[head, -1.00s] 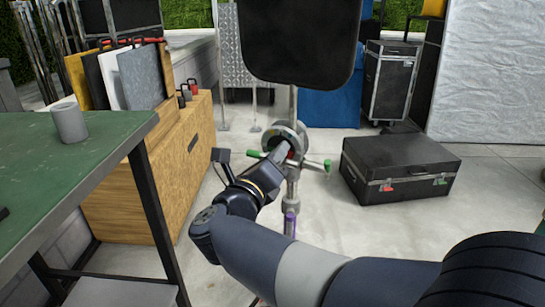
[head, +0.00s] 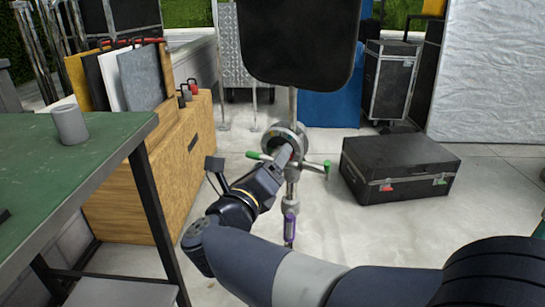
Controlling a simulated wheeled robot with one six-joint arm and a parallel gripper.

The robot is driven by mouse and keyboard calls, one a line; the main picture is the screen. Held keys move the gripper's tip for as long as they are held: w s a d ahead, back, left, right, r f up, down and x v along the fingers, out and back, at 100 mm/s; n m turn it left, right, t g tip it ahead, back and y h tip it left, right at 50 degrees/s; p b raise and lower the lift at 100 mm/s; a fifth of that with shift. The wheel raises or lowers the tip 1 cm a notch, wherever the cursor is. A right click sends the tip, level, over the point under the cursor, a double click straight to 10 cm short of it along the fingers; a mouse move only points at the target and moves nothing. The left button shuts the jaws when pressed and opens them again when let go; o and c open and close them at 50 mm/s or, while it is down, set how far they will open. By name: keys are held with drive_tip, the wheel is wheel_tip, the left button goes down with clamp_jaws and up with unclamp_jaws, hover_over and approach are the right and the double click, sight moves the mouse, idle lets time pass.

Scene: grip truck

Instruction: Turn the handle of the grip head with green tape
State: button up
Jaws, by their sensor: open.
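The grip head (head: 291,131) is a round grey metal disc on an upright metal stand (head: 292,190). Green-tipped handles stick out on both sides, a left one (head: 253,155) and a right one (head: 326,166). A purple-taped part (head: 290,228) sits lower on the stand. My gripper (head: 285,158) is open in front of the grip head, and its fingers overlap the middle of the disc. A little red shows by the fingertips. I cannot tell whether the fingers touch a handle, as they hide part of the head.
A black panel (head: 300,40) hangs above the grip head. A black case (head: 400,168) lies on the floor at right. A green-topped table (head: 70,165) with a grey cup (head: 70,124) and a wooden crate (head: 150,180) stand at left.

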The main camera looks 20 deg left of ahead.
drive_tip(key=s+a+p, duration=0.1)
drive_tip(key=s+p, duration=0.1)
drive_tip(key=s, duration=0.6)
drive_tip(key=shift+s+f, duration=0.4)
drive_tip(key=shift+c, duration=0.3)
